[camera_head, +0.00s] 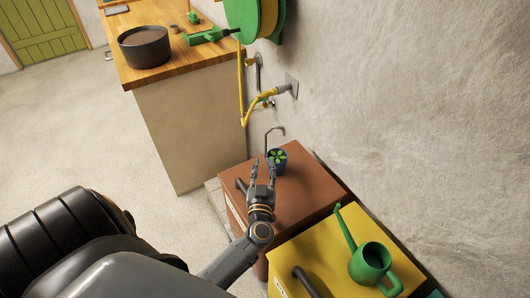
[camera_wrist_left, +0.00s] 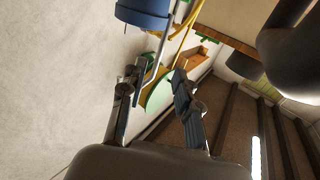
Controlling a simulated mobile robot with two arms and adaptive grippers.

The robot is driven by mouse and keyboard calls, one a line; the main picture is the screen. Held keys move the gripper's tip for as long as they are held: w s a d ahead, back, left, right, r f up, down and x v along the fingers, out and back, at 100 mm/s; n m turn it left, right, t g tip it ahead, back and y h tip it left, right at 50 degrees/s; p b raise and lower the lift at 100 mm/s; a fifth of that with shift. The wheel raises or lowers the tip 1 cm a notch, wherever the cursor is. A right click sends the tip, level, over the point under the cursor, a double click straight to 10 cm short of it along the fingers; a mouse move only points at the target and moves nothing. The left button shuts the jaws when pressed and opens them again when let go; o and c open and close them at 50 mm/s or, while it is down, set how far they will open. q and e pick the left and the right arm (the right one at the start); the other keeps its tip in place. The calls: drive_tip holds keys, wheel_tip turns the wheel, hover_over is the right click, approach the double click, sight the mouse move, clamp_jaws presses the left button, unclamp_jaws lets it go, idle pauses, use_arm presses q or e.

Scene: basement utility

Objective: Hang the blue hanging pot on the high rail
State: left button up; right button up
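The blue hanging pot (camera_head: 281,167) with a green plant appears to stand at the back edge of the brown cabinet top (camera_head: 305,190). A thin grey hook (camera_head: 275,130) rises above it. In the left wrist view the blue pot (camera_wrist_left: 143,16) is at the top, picture inverted, with its grey hook rod (camera_wrist_left: 155,62) reaching down beside one finger. My left gripper (camera_head: 263,166) is open, its fingertips just left of the pot; in the wrist view (camera_wrist_left: 156,75) the fingers are apart with nothing clearly held. Contact with the hook cannot be told. The high rail is not identifiable.
A yellow cabinet (camera_head: 310,255) with a green watering can (camera_head: 370,262) stands at the front right. A wooden counter (camera_head: 180,60) bears a dark bowl (camera_head: 145,48). A green hose reel (camera_head: 242,15) and yellow hose (camera_head: 241,90) hang by the wall.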

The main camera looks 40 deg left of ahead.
use_arm(q)
drive_tip(key=shift+v, duration=1.2)
